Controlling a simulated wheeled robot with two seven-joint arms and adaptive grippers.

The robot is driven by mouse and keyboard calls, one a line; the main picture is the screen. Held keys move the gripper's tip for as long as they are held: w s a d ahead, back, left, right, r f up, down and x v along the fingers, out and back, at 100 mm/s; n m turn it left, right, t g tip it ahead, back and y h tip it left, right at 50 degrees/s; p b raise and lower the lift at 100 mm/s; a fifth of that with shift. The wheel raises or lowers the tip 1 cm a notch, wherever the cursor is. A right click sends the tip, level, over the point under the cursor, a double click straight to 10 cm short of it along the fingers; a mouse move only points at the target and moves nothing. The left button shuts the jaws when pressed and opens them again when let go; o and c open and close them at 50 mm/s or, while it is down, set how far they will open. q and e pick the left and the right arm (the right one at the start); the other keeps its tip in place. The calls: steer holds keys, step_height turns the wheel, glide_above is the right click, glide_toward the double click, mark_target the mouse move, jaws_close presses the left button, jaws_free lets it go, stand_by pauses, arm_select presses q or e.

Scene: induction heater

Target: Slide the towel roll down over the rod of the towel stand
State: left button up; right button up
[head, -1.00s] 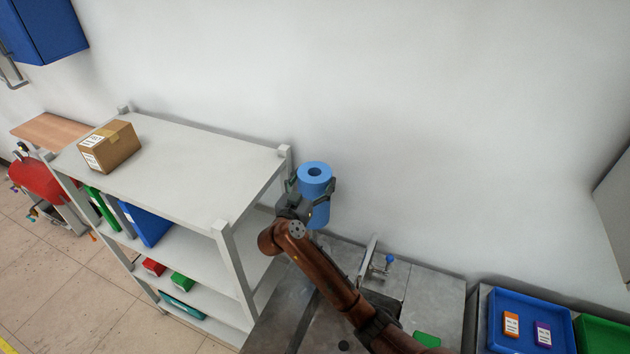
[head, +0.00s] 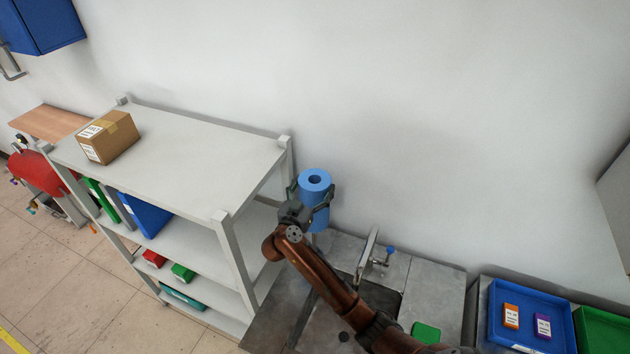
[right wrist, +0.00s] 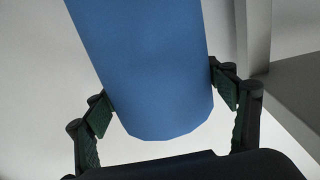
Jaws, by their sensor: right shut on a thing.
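The blue towel roll (head: 315,184) is upright or nearly so, with the hole in its top showing, above the back left part of the metal counter. My right gripper (head: 314,200) is shut around its side and holds it. The roll (right wrist: 150,60) fills the middle of the right wrist view, between the two fingers of my right gripper (right wrist: 160,95), with its rounded end near the palm. The towel stand and its rod cannot be made out; the roll and my right arm may hide them. My left gripper is not in view.
A grey shelf unit (head: 190,150) with a cardboard box (head: 108,137) on top stands close left of the roll. The white wall is behind.

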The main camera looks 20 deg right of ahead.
steer(key=shift+f, duration=1.75)
steer(key=o, duration=2.1)
steer(key=shift+f, duration=0.1)
steer(key=v, duration=1.2)
